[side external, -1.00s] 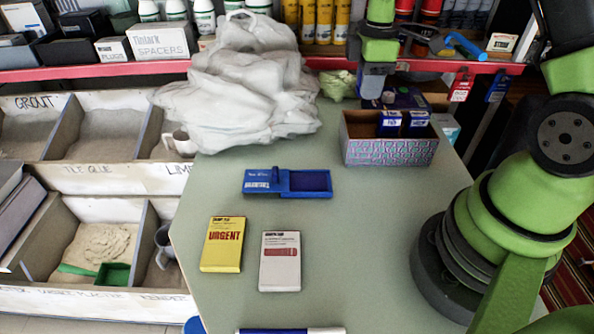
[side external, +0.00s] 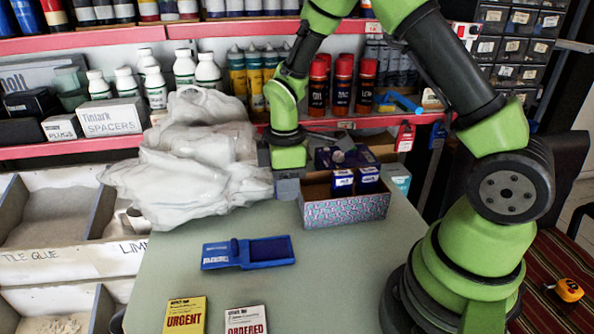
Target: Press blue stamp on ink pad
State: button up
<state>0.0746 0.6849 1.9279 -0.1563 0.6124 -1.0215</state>
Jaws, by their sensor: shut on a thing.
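A blue ink pad (side external: 268,250) lies open on the green table, left of centre. My gripper (side external: 287,189) is behind the pad, low beside the left end of the patterned box (side external: 345,212). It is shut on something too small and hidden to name. Blue shows just above its grey fingers. Two blue labelled packs (side external: 342,182) (side external: 368,179) stand in the box.
A yellow URGENT card (side external: 185,317) and a white ORDERED card (side external: 246,320) lie at the front. A crumpled white bag (side external: 185,165) fills the back left. Shelves with bottles (side external: 345,85) stand behind. The table right of the pad is clear.

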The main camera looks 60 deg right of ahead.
send_over(274, 249)
notch_tip(274, 249, down, 2)
jog(key=shift+d+f, duration=0.1)
jog(key=shift+s+f, duration=0.1)
jog(key=shift+f, duration=2.75)
jog(key=shift+f, duration=0.6)
jog(key=shift+r, duration=0.1)
jog(key=shift+r, duration=2.95)
